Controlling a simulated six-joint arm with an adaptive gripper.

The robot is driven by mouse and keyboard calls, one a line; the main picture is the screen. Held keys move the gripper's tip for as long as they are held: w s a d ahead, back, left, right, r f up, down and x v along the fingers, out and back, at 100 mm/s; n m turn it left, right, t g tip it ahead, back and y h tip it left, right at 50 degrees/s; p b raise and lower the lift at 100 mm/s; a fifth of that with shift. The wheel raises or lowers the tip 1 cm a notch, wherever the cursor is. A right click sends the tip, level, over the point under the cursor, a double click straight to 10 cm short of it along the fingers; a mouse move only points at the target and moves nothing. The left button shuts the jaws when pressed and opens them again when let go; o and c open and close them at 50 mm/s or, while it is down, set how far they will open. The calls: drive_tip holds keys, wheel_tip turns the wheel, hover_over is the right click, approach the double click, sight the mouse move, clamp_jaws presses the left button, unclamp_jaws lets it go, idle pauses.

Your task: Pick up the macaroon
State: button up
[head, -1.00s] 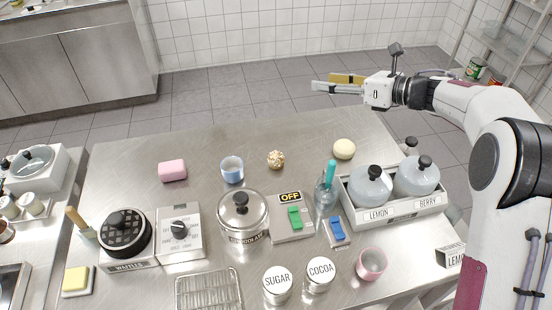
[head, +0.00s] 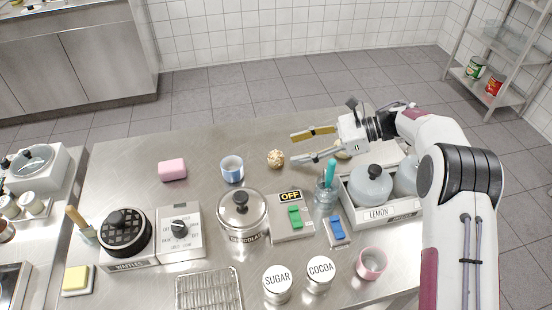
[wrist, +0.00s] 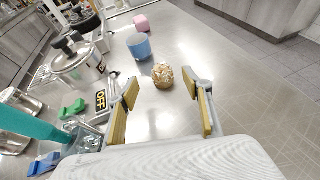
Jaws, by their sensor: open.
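A small round ball with a rough, golden-brown speckled surface (head: 275,159), which looks like the macaroon, sits on the steel table. My gripper (head: 299,149) is open and empty to its right, with its fingers pointing left toward it. In the wrist view the same ball (wrist: 163,76) shows ahead, framed between the open fingers (wrist: 162,88). A gap of table lies in front of it and neither finger appears to touch it.
A blue cup (head: 232,169) stands left of the ball, and a pink block (head: 172,170) farther left. A pale round item (head: 341,154) is partly hidden by my gripper.

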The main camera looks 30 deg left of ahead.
sight(276, 157)
drive_tip(key=shift+x, duration=1.3)
drive_tip(key=shift+s+a+f, duration=0.25)
drive_tip(key=shift+a+f, duration=0.3)
drive_tip(key=shift+f, duration=0.1)
drive_tip(key=shift+f+x, duration=0.15)
drive_tip(key=shift+x, duration=0.75)
drive_tip(key=shift+f+x, duration=0.15)
drive_tip(key=shift+x, duration=0.75)
drive_tip(key=shift+w+d, duration=0.1)
drive_tip(key=c, duration=1)
